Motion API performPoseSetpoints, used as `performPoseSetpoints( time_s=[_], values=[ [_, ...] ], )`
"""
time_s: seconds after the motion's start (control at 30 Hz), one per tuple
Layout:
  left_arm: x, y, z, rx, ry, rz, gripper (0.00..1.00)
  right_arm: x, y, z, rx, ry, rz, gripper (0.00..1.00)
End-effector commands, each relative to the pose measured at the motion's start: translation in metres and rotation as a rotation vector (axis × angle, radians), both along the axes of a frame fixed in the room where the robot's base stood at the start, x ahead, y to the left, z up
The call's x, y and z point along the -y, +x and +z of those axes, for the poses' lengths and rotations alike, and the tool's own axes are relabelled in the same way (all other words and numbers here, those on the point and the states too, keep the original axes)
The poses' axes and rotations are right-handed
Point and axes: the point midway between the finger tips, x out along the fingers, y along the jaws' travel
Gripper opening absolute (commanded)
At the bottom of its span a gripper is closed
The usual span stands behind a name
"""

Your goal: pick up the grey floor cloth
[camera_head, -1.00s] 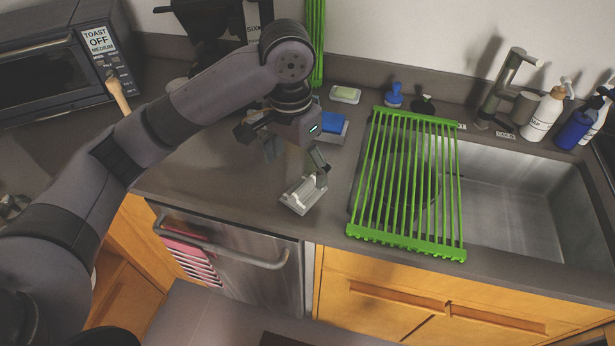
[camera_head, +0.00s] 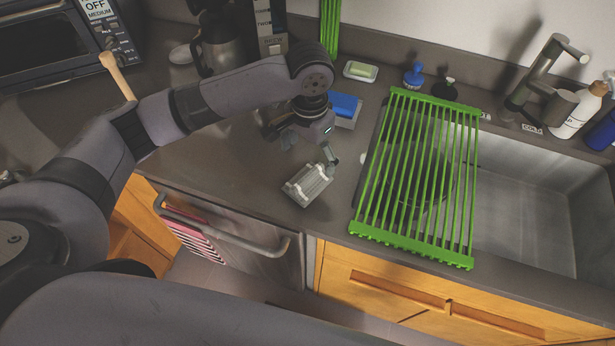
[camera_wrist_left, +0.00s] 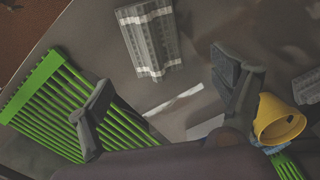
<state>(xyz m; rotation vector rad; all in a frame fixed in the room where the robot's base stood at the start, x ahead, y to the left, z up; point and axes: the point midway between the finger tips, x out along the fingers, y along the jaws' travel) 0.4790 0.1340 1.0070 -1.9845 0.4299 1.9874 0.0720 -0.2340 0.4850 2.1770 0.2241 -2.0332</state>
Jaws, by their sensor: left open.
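The grey floor cloth (camera_head: 308,185) appears as a small grey folded piece with white bands, lying on the countertop left of the green rack. It also shows at the top of the left wrist view (camera_wrist_left: 150,42). My left gripper (camera_head: 308,150) is open just behind the cloth and above the counter. In the left wrist view its two fingers (camera_wrist_left: 160,95) are spread wide with nothing between them, and the cloth lies beyond them. I cannot judge the exact height gap. My right gripper is out of view; a dark arm link of mine crosses the bottom of the head view.
A green roll-up rack (camera_head: 415,180) lies over the sink's left part. A blue sponge (camera_head: 345,106), a soap dish (camera_head: 360,71) and a blue-handled brush (camera_head: 413,75) stand behind. A toaster oven (camera_head: 60,45) is at left. Counter left of the cloth is clear.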

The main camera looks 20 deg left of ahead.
Motion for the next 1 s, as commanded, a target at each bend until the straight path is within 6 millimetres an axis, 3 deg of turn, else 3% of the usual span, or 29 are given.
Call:
performPoseSetpoints(
  time_s=[0.23,0.6,0.83,1.0],
  values=[
    [0.001,-0.001,-0.017,-0.001,0.0,-0.001,0.86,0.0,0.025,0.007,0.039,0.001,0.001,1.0],
    [0.006,-0.006,-0.063,0.001,0.0,0.0,0.86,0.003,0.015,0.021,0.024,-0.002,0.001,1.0],
    [0.006,-0.006,-0.065,0.002,-0.001,-0.001,0.86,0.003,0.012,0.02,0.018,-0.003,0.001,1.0],
    [0.006,-0.006,-0.065,0.002,-0.001,-0.001,0.75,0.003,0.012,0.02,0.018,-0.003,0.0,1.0]
  ],
)
